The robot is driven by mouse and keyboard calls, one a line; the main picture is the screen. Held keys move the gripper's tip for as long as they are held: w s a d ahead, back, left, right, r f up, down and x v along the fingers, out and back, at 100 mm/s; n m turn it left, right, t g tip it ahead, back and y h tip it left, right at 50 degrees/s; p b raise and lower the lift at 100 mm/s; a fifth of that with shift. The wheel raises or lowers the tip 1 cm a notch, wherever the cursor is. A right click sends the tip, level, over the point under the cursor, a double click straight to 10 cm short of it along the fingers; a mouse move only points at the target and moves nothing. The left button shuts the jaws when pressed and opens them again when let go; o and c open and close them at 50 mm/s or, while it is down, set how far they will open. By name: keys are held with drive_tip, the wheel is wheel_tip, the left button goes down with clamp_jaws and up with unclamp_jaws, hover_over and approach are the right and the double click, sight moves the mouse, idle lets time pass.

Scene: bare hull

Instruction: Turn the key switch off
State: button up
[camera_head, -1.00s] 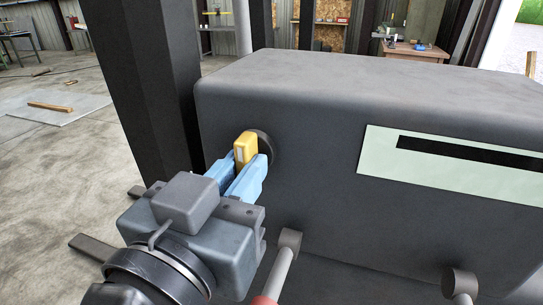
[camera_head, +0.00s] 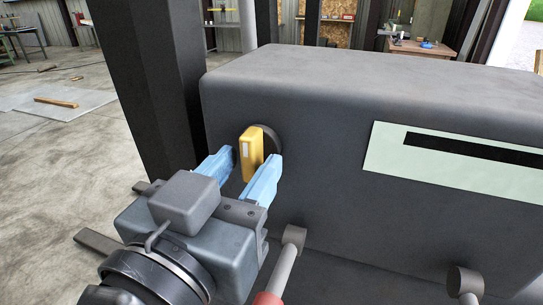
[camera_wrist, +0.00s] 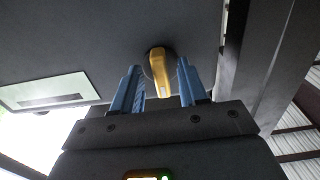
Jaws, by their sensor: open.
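The key switch is a yellow handle (camera_head: 251,154) with a pale mark on it, on a dark round base on the front of a dark grey box (camera_head: 330,85). In the head view the handle stands close to upright, slightly tilted. It also shows in the wrist view (camera_wrist: 160,72), between the fingers. My gripper (camera_head: 244,170) is open, its two blue fingers spread on either side of the handle with a gap on both sides. The wrist view also shows my gripper (camera_wrist: 158,84) with the fingers apart.
A pale green plate (camera_head: 455,160) with a black strip is on the box front, to the right. Two grey rods with round ends, one (camera_head: 292,240) near my gripper, stick out below. A dark post (camera_head: 155,90) stands close on the left.

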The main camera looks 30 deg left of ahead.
drive_tip(key=b+v, duration=0.1)
drive_tip(key=v, duration=0.6)
idle(0.4)
